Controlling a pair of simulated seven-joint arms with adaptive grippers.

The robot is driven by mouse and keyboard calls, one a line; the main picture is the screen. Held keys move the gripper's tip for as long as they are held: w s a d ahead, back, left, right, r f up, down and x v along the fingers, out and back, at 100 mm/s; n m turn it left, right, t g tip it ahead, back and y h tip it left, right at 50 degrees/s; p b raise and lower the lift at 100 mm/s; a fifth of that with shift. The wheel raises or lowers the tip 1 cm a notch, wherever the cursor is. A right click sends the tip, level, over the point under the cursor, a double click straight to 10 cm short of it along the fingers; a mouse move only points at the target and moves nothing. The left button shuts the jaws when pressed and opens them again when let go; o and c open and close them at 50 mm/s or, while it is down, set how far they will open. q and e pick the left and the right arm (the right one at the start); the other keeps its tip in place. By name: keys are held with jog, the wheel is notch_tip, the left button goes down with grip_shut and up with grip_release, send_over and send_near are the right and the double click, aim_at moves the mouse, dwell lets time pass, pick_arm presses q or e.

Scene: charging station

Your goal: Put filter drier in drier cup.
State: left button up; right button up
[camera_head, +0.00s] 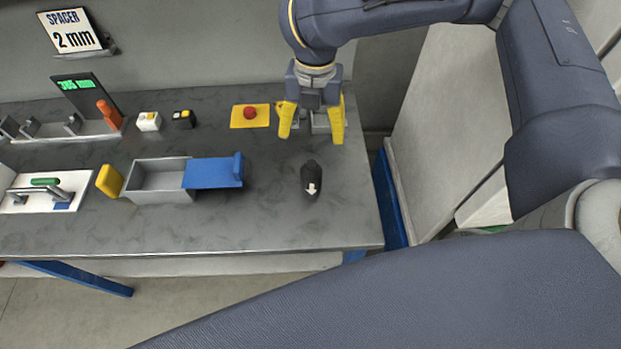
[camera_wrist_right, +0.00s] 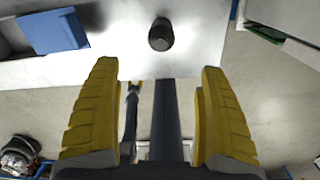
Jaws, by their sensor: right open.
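The filter drier (camera_head: 311,179) is a black cylinder with a white arrow on its side, near the right front of the grey bench. It appears to stand upright. In the right wrist view it shows as a dark round shape (camera_wrist_right: 161,34) beyond the fingers, at the top middle. My right gripper (camera_head: 311,128) has yellow fingers spread apart and empty, above the bench behind the drier. The fingers also show in the right wrist view (camera_wrist_right: 160,105). A grey piece partly shows behind the gripper; I cannot tell whether it is the drier cup.
A grey box (camera_head: 150,195) with a blue sliding lid (camera_head: 213,172) lies left of the drier. A red button on a yellow plate (camera_head: 239,122) sits left of the gripper. The bench (camera_head: 250,230) is clear around the drier; its right edge is close.

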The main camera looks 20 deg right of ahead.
aim_at(311, 175)
jog(key=shift+a+f, duration=0.1)
jog(key=shift+f, duration=8.5)
jog(key=shift+c, duration=0.6)
jog(key=c, duration=1.4)
jog(key=shift+r, duration=0.15)
